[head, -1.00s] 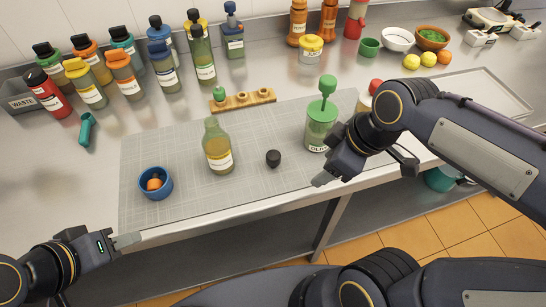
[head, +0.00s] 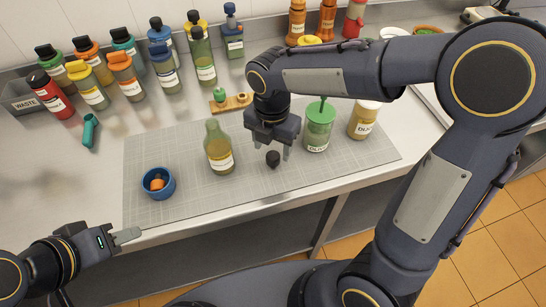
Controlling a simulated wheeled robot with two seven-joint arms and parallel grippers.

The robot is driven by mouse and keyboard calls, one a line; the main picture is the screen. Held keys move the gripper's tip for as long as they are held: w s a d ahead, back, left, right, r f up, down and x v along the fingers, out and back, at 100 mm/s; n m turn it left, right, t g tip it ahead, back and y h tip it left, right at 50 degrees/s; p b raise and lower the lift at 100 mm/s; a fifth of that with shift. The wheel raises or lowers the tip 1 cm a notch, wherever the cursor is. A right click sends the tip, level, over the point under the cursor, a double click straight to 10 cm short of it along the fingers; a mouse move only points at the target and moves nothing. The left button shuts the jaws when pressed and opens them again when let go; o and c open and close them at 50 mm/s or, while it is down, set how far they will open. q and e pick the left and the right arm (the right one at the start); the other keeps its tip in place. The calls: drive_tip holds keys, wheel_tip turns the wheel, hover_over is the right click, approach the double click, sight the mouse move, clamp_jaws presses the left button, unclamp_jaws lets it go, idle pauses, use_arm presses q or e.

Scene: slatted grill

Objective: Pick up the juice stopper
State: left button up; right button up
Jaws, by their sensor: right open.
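A small black stopper (head: 273,158) stands on the grey mat (head: 190,205), just right of an open green-tinted bottle (head: 218,150) with a pale label. My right gripper (head: 271,154) points down at the stopper, its two fingers apart on either side of it in the picture. I cannot tell whether the fingers touch it. My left gripper (head: 128,236) is low at the left, off the front edge of the counter and away from the mat. Its fingers look close together, and I cannot tell whether they are shut.
A green-lidded container (head: 319,128) and a jar (head: 363,122) stand close right of the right gripper. A blue cup (head: 158,184) is at the mat's left. A wooden rack (head: 236,104) lies behind, partly hidden. Several bottles line the back. The mat's front left is clear.

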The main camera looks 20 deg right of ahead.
sight(273, 155)
wheel_tip(273, 155, down, 4)
drive_tip(key=shift+d+f, duration=0.1)
drive_tip(key=shift+f, duration=0.1)
drive_tip(key=shift+c, duration=0.5)
drive_tip(key=c, duration=1)
